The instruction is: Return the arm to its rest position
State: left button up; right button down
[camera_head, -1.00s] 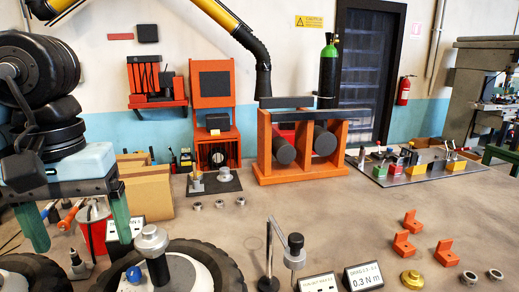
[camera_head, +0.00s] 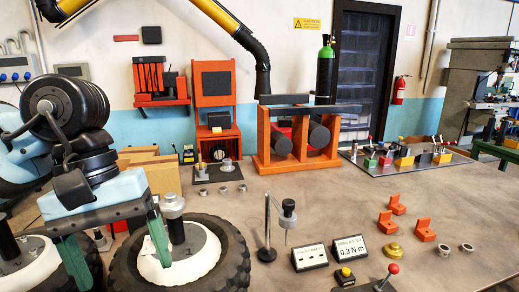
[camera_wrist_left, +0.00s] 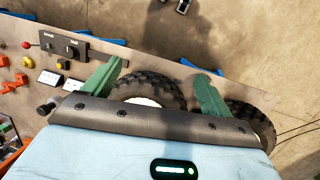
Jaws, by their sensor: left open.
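My left gripper (camera_head: 118,252) comes in from the left in the head view, its two green fingers pointing down and set wide apart. It is open, with nothing between the fingers. It hangs in front of a black-tyred wheel with a white hub (camera_head: 185,262), and a second wheel (camera_head: 40,270) is partly hidden behind its left finger. In the left wrist view the green fingers (camera_wrist_left: 155,85) are spread, with the wheels (camera_wrist_left: 150,92) beyond them. My right gripper is in neither view.
A dial stand (camera_head: 268,225), label stands (camera_head: 310,257) and orange brackets (camera_head: 388,222) are on the bench (camera_head: 350,205). A cardboard box (camera_head: 160,175) is behind my gripper. An orange frame with rollers (camera_head: 262,140) stands at the back. The bench middle is largely clear.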

pick_arm(q)
jog(key=s+d+f+n+g+h, duration=0.1)
jog(key=d+f+n+g+h, duration=0.15)
jog(key=d+n+h, duration=0.5)
jog(key=s+d+f+n+g+h, duration=0.2)
jog(key=d+n+g+h, duration=0.3)
jog(key=d+h, duration=0.4)
jog(key=w+a+f+n+t+h, duration=0.2)
jog(key=w+f+n+t, duration=0.2)
jog(key=n+t, duration=0.7)
jog(key=w+a+f+n+t+h, duration=0.15)
jog(key=w+f+n+t, duration=0.25)
jog(key=n+t, duration=0.7)
jog(key=s+a+f+n+t+y, duration=0.15)
jog(key=a+f+n+y, duration=0.25)
jog(key=f+n+y, duration=0.5)
jog(key=a+f+n+t+y, duration=0.3)
jog(key=a+f+n+y, duration=0.15)
jog(key=f+n, duration=0.8)
jog(key=s+a+f+n+g+y, duration=0.3)
jog(key=s+f+n+g, duration=0.1)
jog(key=s+f, duration=0.5)
jog(key=s+a+f+n+g+y, duration=0.4)
jog(key=s+f+n, duration=0.3)
jog(key=s, duration=0.5)
notch_tip(320, 180, down, 3)
jog(key=shift+a+r, duration=0.1)
jog(key=shift+a, duration=0.05)
